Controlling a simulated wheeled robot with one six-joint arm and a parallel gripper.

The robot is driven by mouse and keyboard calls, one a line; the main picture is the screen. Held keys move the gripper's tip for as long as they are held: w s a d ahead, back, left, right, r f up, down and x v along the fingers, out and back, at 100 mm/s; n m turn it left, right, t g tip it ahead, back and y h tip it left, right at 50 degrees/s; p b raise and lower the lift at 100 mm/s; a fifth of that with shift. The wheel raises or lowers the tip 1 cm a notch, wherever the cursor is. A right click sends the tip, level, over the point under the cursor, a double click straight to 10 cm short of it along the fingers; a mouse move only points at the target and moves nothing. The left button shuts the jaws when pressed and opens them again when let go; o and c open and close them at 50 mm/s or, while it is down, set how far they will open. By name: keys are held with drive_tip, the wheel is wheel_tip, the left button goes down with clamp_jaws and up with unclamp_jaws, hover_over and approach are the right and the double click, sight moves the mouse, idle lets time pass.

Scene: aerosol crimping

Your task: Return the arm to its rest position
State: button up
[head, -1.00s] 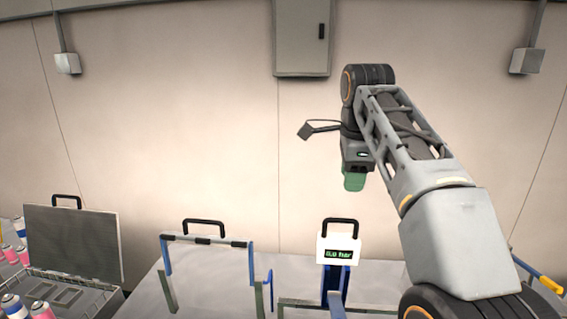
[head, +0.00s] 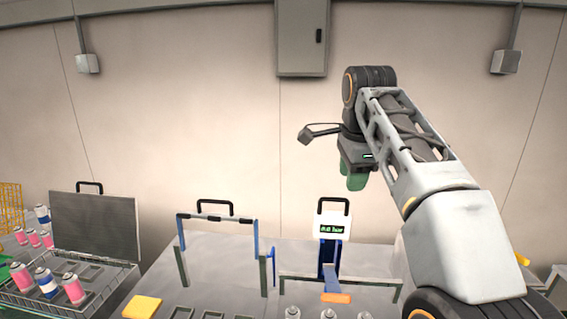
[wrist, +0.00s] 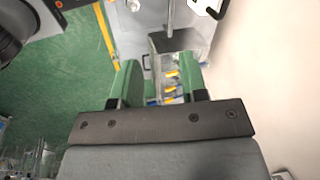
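My gripper (head: 356,181) has green fingers and hangs pointing down at the end of my raised arm, well above the table and in front of the wall. In the wrist view my gripper (wrist: 160,82) shows its two green fingers apart, with a clear gap and nothing held between them. My arm is bent, rising from the lower right of the head view and reaching up and to the left. No object touches the fingers.
Below stand a blue-and-white gauge station (head: 332,227) and a handled frame (head: 217,218). Metal cups (head: 328,314) are at the front edge. A wire tray (head: 47,305) at left holds pink and blue cans (head: 73,288). A yellow block (head: 142,307) lies nearby. Air around the gripper is clear.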

wheel_tip(320, 180, down, 14)
drive_tip(key=s+n+t, duration=0.1)
drive_tip(key=s+n, duration=0.1)
drive_tip(key=n, duration=1)
drive_tip(key=s+d+f+n+t, duration=0.1)
drive_tip(key=s+f+n, duration=0.4)
drive_tip(key=s+f, duration=0.7)
drive_tip(key=s+d, duration=0.1)
drive_tip(key=s, duration=0.2)
drive_tip(key=shift+d+f+b, duration=0.15)
drive_tip(key=shift+d+b, duration=0.05)
drive_tip(key=shift+b, duration=0.2)
